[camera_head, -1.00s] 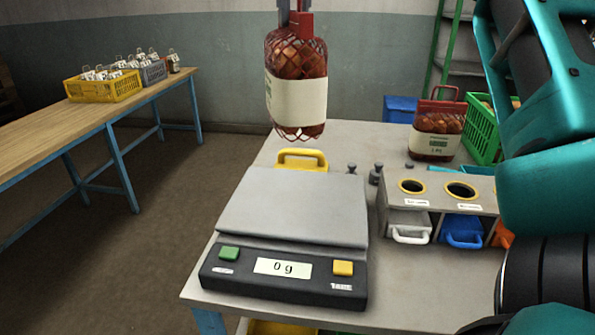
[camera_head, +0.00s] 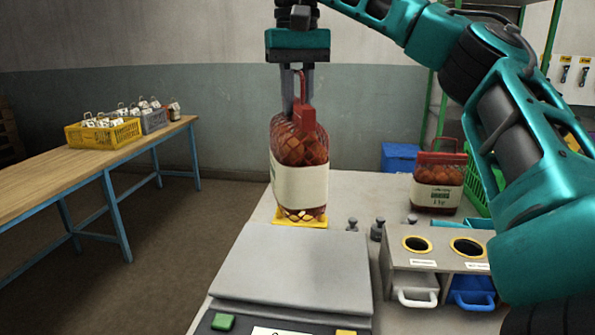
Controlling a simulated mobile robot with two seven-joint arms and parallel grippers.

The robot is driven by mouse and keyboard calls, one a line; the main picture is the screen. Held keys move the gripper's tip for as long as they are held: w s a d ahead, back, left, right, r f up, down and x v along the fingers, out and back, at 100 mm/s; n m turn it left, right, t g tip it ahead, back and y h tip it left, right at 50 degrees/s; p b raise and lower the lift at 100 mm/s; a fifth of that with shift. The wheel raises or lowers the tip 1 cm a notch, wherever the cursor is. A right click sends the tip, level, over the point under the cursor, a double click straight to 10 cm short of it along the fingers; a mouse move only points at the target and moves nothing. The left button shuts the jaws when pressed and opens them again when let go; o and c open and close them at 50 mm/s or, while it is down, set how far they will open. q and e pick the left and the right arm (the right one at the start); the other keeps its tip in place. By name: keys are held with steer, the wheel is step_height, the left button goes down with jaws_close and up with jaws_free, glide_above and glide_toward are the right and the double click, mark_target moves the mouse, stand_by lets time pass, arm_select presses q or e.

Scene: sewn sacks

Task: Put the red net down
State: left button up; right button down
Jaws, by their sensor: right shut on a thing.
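The red net (camera_head: 300,180) is a mesh bag of round orange-brown produce with a pale label band and a red top clip. My right gripper (camera_head: 299,108) is shut on the top of the red net, which hangs upright. In the picture the net's bottom overlaps the yellow handle (camera_head: 292,222) behind the scale (camera_head: 295,268); I cannot tell whether they touch. The scale's plate is bare and its display is mostly cut off. A second red net (camera_head: 437,183) stands at the back right of the table. My left gripper is out of view.
Small dark weights (camera_head: 377,230) stand right of the scale. A grey holder (camera_head: 430,257) with round holes and white and blue drawers is at the right. A green crate (camera_head: 482,182) and blue box (camera_head: 397,158) are behind. A wooden table (camera_head: 105,165) bears a yellow crate (camera_head: 103,133).

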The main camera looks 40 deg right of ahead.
mark_target(298, 170)
steer(key=shift+f, duration=6.45)
steer(key=c, duration=1.5)
jaws_free()
steer(key=shift+f, duration=0.2)
steer(key=o, duration=0.5)
steer(key=shift+r, duration=0.1)
steer(key=shift+r, duration=6.05)
